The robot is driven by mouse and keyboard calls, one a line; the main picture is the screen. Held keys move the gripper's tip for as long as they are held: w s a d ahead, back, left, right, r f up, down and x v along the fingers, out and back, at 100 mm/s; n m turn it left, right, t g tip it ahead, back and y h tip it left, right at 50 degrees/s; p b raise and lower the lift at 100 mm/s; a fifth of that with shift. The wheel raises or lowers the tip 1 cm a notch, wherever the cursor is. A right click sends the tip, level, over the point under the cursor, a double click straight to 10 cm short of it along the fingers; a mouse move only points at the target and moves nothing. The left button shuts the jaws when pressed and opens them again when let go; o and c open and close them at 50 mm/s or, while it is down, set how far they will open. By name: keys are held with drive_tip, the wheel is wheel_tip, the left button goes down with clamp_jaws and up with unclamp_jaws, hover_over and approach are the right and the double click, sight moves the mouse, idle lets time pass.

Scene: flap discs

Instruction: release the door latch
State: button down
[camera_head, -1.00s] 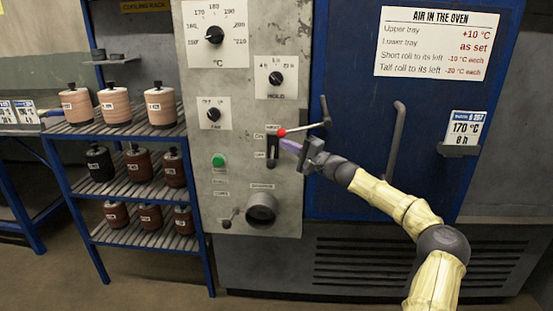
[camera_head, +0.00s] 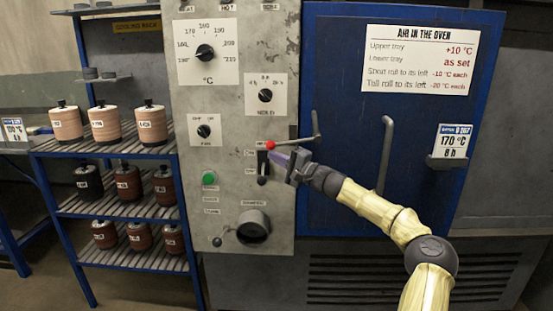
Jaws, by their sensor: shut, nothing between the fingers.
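The blue oven door (camera_head: 345,180) is shut. The latch lever (camera_head: 300,140) lies nearly level across the seam between the grey control panel and the door, with a red knob (camera_head: 270,146) at its left end and an upright arm at its right end. My gripper (camera_head: 277,158) is shut and empty. Its purplish fingertips point left, just below the red knob and lever; I cannot tell whether they touch. A dark slot with a small black-knobbed lever (camera_head: 262,180) is just left of and below the fingertips.
A vertical door handle (camera_head: 386,155) stands out right of my gripper. A blue rack (camera_head: 115,205) with several rolls stands to the left.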

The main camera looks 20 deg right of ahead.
drive_tip(key=s+d+f+b, duration=0.3)
drive_tip(key=s+d+f, duration=0.2)
drive_tip(key=s, duration=0.3)
drive_tip(key=shift+s+d+f, duration=0.25)
drive_tip(key=shift+f, duration=0.55)
drive_tip(key=shift+a, duration=0.1)
